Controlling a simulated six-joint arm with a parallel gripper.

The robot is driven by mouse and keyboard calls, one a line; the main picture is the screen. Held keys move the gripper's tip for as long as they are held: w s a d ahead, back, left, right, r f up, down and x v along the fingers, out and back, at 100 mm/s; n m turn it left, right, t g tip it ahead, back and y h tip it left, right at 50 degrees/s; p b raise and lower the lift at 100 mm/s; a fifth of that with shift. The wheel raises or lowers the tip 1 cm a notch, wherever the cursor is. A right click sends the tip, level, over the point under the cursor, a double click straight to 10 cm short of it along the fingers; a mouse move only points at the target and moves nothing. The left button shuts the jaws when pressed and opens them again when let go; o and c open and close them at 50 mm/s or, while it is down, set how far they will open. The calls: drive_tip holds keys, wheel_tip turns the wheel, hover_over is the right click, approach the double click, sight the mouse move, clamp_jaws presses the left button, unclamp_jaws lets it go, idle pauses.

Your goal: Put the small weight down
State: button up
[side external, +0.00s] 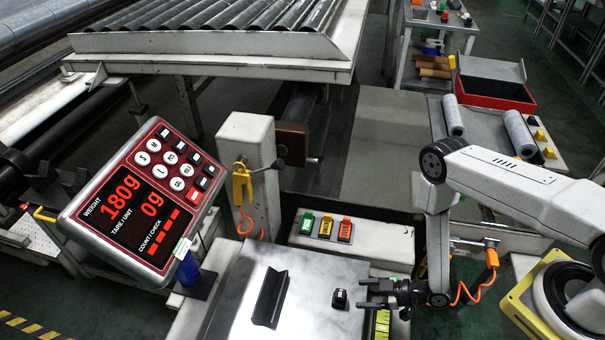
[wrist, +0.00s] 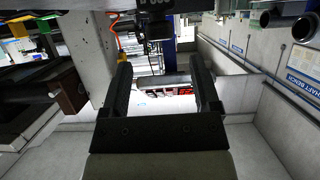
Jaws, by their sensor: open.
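The small weight (side external: 339,299), a dark block with a light mark on top, stands on the grey metal plate (side external: 232,301) of the scale, right of the black angled holder (side external: 270,298). My gripper (side external: 362,293) is just right of the weight, with its two fingers spread and pointing left at it; the weight appears outside the fingertips. The scale's display (side external: 133,207) reads 180g in red. In the wrist view my gripper (wrist: 162,82) is open, with nothing visibly clamped between its fingers. A dark block at the top there cannot be told for sure.
Green, yellow and orange buttons (side external: 325,227) sit on a white box behind the plate. A grey post (side external: 250,165) with a yellow hook stands behind the scale. A roller conveyor (side external: 220,20) crosses the back. A red box (side external: 495,92) and grey rolls (side external: 518,134) lie at the right.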

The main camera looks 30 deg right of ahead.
drive_tip(key=shift+v, duration=2.5)
drive_tip(key=w+d+r+m+g+h, duration=0.1)
drive_tip(key=w+d+r+g+h, duration=0.1)
drive_tip(key=w+d+r+h, duration=0.35)
drive_tip(key=w+d+r+m+g+h, duration=0.1)
drive_tip(key=w+d+r+h, duration=0.15)
drive_tip(key=w+r, duration=0.6)
drive_tip(key=s+r+m+g, duration=0.2)
drive_tip(key=s+r, duration=0.4)
drive_tip(key=r, duration=0.3)
drive_tip(key=s+a+r+m+g+h, duration=0.1)
drive_tip(key=s+r+m, duration=0.4)
drive_tip(key=r, duration=0.5)
drive_tip(key=shift+s+a+r+g, duration=0.15)
drive_tip(key=shift+s+r+g, duration=0.2)
drive_tip(key=shift+s, duration=0.55)
